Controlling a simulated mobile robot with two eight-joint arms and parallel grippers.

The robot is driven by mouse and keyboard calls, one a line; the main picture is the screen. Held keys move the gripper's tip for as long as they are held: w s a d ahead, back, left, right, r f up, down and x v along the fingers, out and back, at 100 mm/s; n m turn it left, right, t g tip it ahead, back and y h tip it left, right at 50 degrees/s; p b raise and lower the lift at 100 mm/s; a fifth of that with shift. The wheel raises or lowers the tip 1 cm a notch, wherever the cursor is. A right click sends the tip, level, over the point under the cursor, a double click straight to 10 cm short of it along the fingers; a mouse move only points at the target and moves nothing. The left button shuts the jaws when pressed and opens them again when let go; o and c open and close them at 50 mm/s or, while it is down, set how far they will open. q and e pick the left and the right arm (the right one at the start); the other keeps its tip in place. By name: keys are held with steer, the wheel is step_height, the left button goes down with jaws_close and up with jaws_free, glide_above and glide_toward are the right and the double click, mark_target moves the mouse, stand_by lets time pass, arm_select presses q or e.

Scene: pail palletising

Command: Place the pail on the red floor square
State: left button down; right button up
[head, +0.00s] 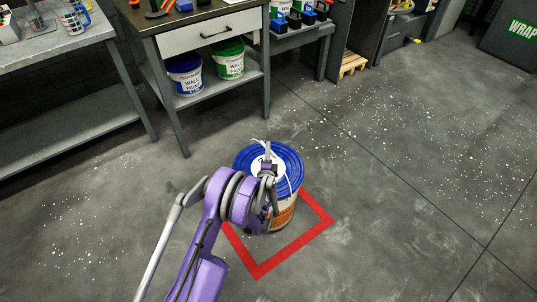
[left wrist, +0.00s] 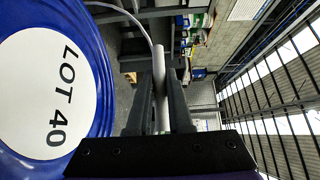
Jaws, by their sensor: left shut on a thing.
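The pail (head: 287,160) has a blue lid with a white label and an orange and white side. Its lid reads "LOT 40" in the left wrist view (left wrist: 98,105). My left gripper (head: 268,170) is shut on the pail's pale handle (left wrist: 158,62), beside the lid. The red floor square (head: 297,246) is an outline on the concrete. The pail stands over it and hides its far part, with its lower end inside the visible front edges. I cannot tell whether its bottom touches the floor. My right gripper is not in view.
A workbench with a drawer (head: 210,35) stands behind, with a blue-lidded paint pail (head: 186,76) and a green-lidded one (head: 230,60) on its lower shelf. Another bench (head: 60,55) is at the left. The speckled floor right of the square is clear.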

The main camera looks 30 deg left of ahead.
arm_select(q)
steer(key=shift+f+b, duration=0.6)
steer(key=shift+f, duration=1.9)
steer(key=c, duration=1.2)
jaws_free()
steer(key=shift+f, duration=0.1)
steer(key=o, duration=0.4)
steer(key=p+v, duration=0.1)
steer(key=v, duration=0.6)
steer(key=shift+s+d+p, duration=0.15)
steer(key=shift+s+p, duration=0.1)
steer(key=shift+p, duration=0.05)
